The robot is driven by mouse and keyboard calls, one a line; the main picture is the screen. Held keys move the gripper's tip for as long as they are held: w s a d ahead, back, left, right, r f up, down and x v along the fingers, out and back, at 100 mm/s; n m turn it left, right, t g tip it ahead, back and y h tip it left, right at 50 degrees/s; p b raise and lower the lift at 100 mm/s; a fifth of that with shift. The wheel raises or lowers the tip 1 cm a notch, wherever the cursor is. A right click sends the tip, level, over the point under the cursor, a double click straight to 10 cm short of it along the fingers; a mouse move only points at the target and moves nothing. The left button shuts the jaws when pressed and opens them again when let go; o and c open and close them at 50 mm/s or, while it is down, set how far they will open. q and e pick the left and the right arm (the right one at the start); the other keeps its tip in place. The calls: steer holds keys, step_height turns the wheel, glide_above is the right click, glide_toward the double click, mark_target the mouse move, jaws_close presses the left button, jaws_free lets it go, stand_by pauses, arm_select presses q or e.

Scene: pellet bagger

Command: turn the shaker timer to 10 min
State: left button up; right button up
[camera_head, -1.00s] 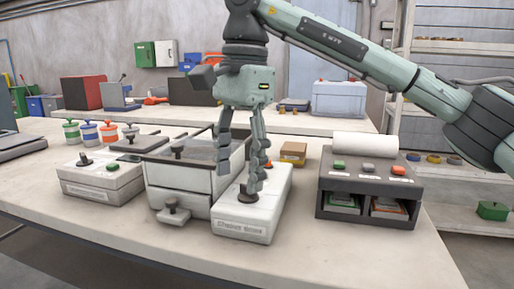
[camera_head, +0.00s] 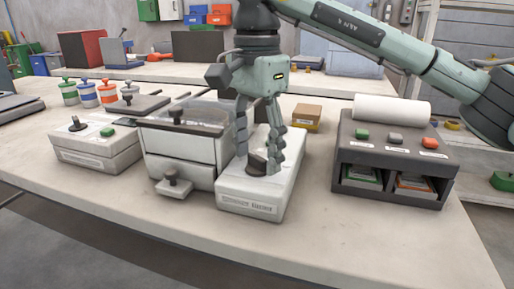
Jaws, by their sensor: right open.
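The shaker timer is a white box (camera_head: 252,197) with a label on its front face, standing near the front of the bench. Its dark round knob (camera_head: 257,163) sits on the sloped top. My right gripper (camera_head: 257,167) points down over the box, its two fingers apart, one on each side of the knob. I cannot tell whether the fingers touch the knob. The knob's pointer and the dial marks are too small or covered to read. My left gripper is not in view.
The shaker (camera_head: 180,148), a light box with a dark tray top, stands just left of the timer. A white box with a green button (camera_head: 107,132) is further left. A dark console (camera_head: 392,160) with three buttons stands right. The bench front is clear.

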steer(key=shift+c, duration=0.5)
steer(key=c, duration=1.1)
steer(key=shift+o, duration=0.2)
